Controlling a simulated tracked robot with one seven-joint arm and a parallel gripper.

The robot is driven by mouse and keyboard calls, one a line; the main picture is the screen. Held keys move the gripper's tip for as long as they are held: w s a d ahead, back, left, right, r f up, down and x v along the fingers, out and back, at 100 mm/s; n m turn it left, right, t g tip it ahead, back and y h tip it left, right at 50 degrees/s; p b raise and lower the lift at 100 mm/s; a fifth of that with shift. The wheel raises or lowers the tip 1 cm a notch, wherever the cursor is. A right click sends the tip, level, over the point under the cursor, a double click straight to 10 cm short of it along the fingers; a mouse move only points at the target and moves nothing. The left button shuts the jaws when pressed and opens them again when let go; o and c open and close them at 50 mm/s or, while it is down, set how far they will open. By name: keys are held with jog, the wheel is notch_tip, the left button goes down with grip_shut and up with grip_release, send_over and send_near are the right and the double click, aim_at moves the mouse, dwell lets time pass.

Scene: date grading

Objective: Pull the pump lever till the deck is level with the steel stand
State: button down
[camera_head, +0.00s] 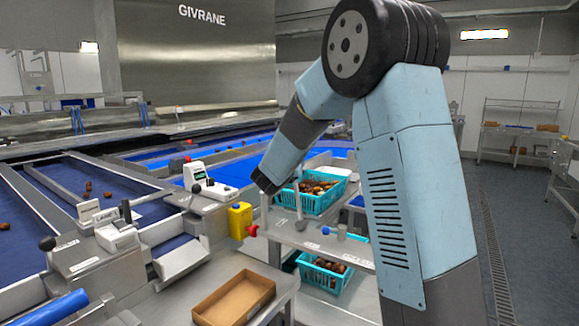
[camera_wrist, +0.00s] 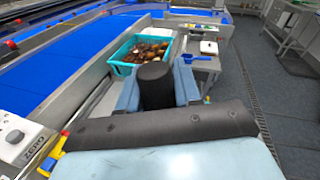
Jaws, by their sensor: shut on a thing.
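My gripper (camera_wrist: 157,90) is shut on a black rounded grip (camera_wrist: 155,74), which stands between its two blue-grey fingers in the wrist view. This looks like the end of the pump lever; its lower part is hidden. In the head view my gripper (camera_head: 266,184) points down beside a grey metal unit with a thin upright rod (camera_head: 298,203). A teal crate of dates (camera_head: 318,199) sits on the upper grey surface (camera_head: 318,240); it also shows in the wrist view (camera_wrist: 118,69). I cannot tell which surface is the deck and which the steel stand, nor their height difference.
A second teal crate (camera_head: 325,278) is on the lower level. A yellow box with a red button (camera_head: 240,220) and a brown tray (camera_head: 234,301) are near. Blue conveyor belts (camera_head: 62,215) run at left. The floor at right is clear (camera_head: 520,225).

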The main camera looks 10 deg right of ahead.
jog(key=shift+s+d+m, duration=0.5)
jog(key=shift+s+d, duration=0.15)
jog(key=shift+s, duration=0.05)
jog(key=s+d+m, duration=0.2)
jog(key=shift+s+d+r+t, duration=0.1)
jog(key=shift+s+d+t, duration=0.25)
jog(key=shift+t, duration=0.05)
jog(key=shift+w+a, duration=0.1)
